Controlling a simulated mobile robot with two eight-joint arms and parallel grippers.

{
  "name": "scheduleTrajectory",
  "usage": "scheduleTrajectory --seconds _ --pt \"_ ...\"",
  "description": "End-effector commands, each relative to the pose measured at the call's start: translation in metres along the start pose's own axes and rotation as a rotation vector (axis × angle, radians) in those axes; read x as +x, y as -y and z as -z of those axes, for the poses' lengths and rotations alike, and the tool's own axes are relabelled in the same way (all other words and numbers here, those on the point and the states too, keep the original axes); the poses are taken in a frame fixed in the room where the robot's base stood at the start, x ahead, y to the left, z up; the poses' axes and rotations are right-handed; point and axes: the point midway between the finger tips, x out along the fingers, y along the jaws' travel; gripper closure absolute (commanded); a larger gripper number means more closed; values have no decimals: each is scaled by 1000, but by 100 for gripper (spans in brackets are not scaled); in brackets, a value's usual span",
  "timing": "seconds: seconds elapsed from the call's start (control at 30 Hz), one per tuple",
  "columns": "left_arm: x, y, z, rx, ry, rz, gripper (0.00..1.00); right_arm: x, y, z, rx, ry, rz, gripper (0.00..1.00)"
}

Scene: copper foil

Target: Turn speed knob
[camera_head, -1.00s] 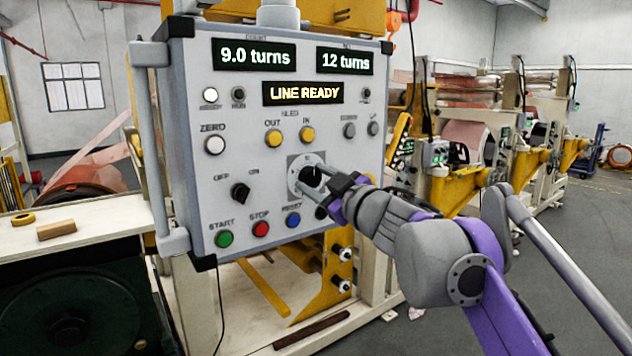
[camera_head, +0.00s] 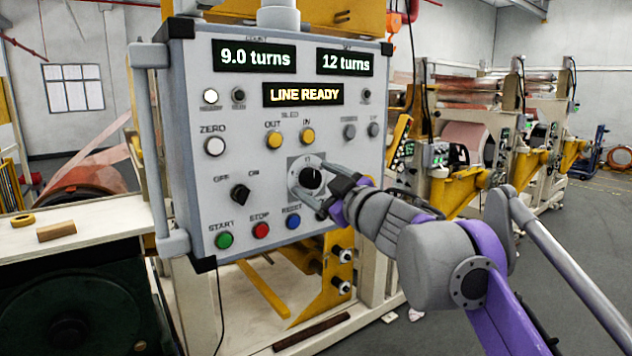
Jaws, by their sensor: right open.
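The black round speed knob (camera_head: 310,178) sits on a dial plate at the lower right of the grey control panel (camera_head: 200,110). My right gripper (camera_head: 312,186) is open at the dial, with one finger above the knob and one below it. Whether the fingers touch the knob cannot be told. The panel displays read "9.0 turns", "12 turns" and "LINE READY" (camera_head: 303,94). My left gripper is not in view.
Close to the dial are the OFF/ON switch (camera_head: 240,193) and the green START (camera_head: 224,240), red STOP (camera_head: 261,230) and blue RESET (camera_head: 293,221) buttons. A white bench (camera_head: 100,225) stands at the left. Copper foil machines stand behind at the right.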

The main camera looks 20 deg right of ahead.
Motion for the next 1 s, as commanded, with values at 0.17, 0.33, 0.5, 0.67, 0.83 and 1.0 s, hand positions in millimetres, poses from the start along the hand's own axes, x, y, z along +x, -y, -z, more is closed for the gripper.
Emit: scheduleTrajectory --seconds 0.17,0.33,0.5,0.67,0.83,1.0 --pt "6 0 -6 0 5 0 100 -27 1 -2 -1 3 -1 19" --pt "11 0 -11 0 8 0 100 -63 0 -2 -1 3 -3 19" --pt "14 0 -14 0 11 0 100 -91 0 -2 -1 3 -3 19" --pt "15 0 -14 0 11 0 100 -103 0 -1 0 2 -1 19" --pt "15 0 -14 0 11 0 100 -105 0 0 0 0 0 19" --pt "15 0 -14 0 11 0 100 -105 0 0 0 0 0 19"
